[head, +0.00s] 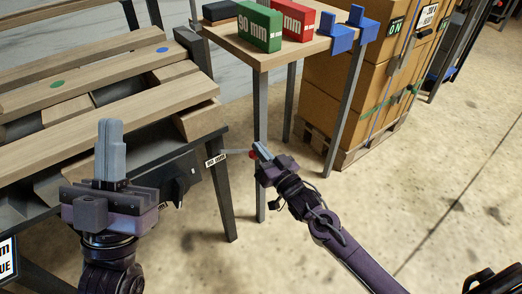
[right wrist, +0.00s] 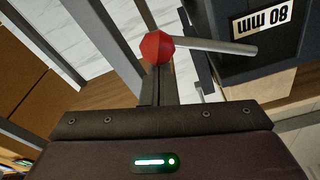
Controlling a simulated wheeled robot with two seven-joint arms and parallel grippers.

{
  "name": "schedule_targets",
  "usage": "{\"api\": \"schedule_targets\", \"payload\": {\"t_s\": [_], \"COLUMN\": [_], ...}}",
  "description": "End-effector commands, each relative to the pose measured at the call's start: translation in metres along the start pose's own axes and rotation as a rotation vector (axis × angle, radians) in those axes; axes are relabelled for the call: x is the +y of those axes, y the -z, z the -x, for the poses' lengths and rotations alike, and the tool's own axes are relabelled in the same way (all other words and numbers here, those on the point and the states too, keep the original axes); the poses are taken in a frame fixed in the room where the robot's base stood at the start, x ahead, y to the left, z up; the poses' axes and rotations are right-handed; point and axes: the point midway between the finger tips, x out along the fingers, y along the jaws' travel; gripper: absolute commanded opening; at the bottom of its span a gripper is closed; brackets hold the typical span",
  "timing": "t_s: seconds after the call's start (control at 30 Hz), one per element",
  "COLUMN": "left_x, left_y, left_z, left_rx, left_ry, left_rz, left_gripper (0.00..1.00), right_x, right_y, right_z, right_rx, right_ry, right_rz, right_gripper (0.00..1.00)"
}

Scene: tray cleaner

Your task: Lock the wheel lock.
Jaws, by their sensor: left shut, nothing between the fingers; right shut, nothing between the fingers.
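A lever with a red knob (head: 253,154) sticks out from the side of the grey tray machine (head: 180,180), beside a white label. In the right wrist view the faceted red knob (right wrist: 157,47) sits at the end of a grey rod (right wrist: 220,46). My right gripper (head: 263,151) is shut and empty, its fingertips right at the knob; I cannot tell whether they touch it. In the right wrist view its fingers (right wrist: 158,90) point toward the knob. My left gripper (head: 110,138) is shut and empty, upright in front of the wooden slats. No wheel can be made out.
A wooden-topped table (head: 270,50) holds green, red and black boxes and blue brackets. Its legs stand close behind my right gripper. Stacked cartons (head: 335,85) rest on a pallet behind. The floor at right is mostly clear.

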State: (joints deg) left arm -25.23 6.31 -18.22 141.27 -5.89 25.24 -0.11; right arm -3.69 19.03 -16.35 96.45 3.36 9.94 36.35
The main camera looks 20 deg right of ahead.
Motion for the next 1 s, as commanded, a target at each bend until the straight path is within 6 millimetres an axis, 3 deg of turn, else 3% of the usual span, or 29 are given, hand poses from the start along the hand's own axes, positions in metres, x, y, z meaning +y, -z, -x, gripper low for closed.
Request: {"api": "schedule_targets", "payload": {"t_s": [0.27, 0.4, 0.67, 0.87, 1.0], "left_x": [0.000, 0.000, 0.001, 0.002, 0.004], "left_y": [-0.002, -0.021, -0.038, -0.071, -0.109], "left_z": [-0.001, 0.004, 0.009, 0.023, 0.049], "left_rx": [-0.015, -0.103, -0.192, -0.367, -0.588], "left_ry": [0.001, 0.003, 0.005, 0.008, 0.010], "left_rz": [0.000, 0.004, 0.007, 0.015, 0.025], "left_gripper": [0.00, 0.00, 0.00, 0.00, 0.00], "right_x": [0.000, 0.002, 0.003, 0.004, 0.003], "right_y": [-0.001, -0.004, -0.009, -0.017, -0.027], "right_z": [0.000, 0.001, 0.001, 0.003, 0.004], "right_rx": [-0.001, -0.002, -0.002, -0.003, -0.003], "right_ry": [-0.003, -0.008, -0.014, -0.028, -0.044], "right_rz": [-0.012, -0.046, -0.091, -0.177, -0.283], "right_gripper": [0.00, 0.00, 0.00, 0.00, 0.00]}}
